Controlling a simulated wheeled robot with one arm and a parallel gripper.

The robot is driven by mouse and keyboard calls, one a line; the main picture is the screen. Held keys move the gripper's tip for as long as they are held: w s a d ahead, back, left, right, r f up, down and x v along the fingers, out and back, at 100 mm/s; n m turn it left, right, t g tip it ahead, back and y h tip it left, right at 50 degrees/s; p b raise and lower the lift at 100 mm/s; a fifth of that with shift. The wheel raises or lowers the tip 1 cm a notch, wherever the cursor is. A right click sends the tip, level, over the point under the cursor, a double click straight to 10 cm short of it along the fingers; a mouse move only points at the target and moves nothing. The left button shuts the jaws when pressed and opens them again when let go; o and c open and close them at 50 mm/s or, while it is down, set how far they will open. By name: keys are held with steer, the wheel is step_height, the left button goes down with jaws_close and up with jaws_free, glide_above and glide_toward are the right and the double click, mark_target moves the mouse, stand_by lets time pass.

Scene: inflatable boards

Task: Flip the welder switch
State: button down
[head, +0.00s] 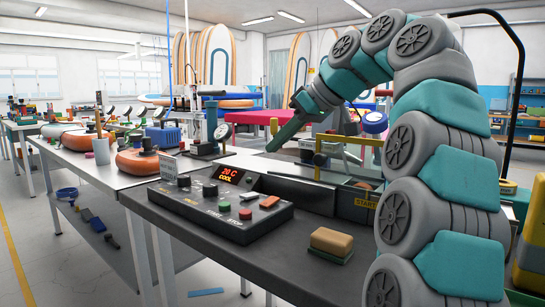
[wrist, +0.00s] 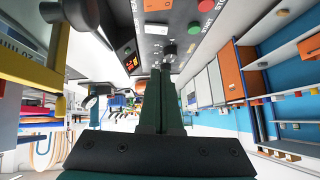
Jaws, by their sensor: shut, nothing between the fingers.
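The welder control box (head: 215,222) sits on the dark bench, with knobs, a green button (head: 224,207), a red button (head: 245,214) and an orange-red rocker switch (head: 270,202). An orange switch (wrist: 157,5) also shows at the top edge of the wrist view. The welder display (head: 230,175) behind the box reads 20 C COOL; it also shows in the wrist view (wrist: 130,57). My gripper (head: 270,150) is above and behind the display, apart from the panel, pointing down and left. Its fingers (wrist: 160,68) are shut together and empty.
A sponge-like tan block (head: 331,241) lies on the bench at the right of the box. A yellow-framed welder part (head: 345,150) stands behind, close to my arm. A steel table (head: 105,170) with orange rings is at the left. The space above the panel is clear.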

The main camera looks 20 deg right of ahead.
steer(key=a+f, duration=0.1)
steer(key=f, duration=0.1)
steer(key=b, duration=0.1)
glide_above(253, 201)
steer(key=f, duration=0.5)
steer(key=shift+w+d, duration=0.2)
steer(key=shift+s+a+f, duration=0.1)
steer(key=shift+a+f, duration=0.05)
steer(key=shift+f, duration=1.25)
steer(key=shift+f+b, duration=0.1)
steer(key=shift+b, duration=0.25)
